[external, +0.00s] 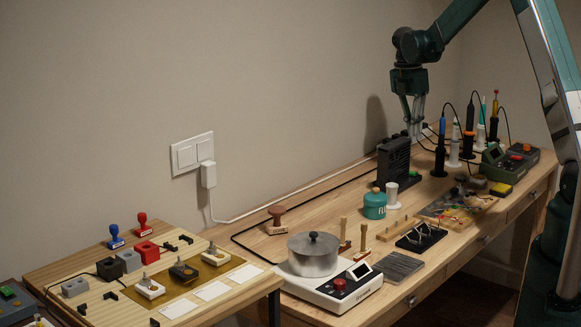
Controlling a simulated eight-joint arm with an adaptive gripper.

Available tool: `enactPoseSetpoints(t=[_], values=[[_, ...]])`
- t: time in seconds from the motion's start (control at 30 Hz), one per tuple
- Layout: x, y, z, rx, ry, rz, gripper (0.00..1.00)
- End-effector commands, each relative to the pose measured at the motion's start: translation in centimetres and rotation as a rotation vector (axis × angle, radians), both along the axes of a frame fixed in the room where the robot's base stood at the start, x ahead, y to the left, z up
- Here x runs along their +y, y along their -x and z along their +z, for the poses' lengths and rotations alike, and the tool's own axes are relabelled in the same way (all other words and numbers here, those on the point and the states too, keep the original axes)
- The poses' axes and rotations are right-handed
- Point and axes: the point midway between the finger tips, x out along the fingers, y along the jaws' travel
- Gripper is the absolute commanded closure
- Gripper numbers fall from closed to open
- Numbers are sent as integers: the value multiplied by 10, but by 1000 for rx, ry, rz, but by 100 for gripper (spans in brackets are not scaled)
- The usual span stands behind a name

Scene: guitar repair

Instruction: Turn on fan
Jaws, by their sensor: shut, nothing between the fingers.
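A black box-shaped unit (394,160), which looks like the fan, stands on the wooden bench near the wall. A small green part (414,174), possibly its switch, shows low on its right side. I cannot tell whether the fan is running. My gripper (415,132) points down with its fingers together and empty. Its tips show just above and to the right of the fan's top edge. I cannot tell from this one view whether they touch it.
Soldering irons in stands (440,150) and green stations (508,160) stand to the right of the fan. A teal bottle (374,205) and a white spool (392,194) stand in front. A pot (313,257) sits on a white hot plate (335,290) farther left.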

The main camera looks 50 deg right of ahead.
Motion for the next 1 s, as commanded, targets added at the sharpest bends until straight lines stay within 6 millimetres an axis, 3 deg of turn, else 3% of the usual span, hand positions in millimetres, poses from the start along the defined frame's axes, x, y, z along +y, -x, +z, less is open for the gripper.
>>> enactPoseSetpoints(t=[0.5,0.73,1.0], values=[[0,11,-78,0,0,0,100],[0,13,-95,0,0,0,100],[0,14,-99,0,0,0,100]])
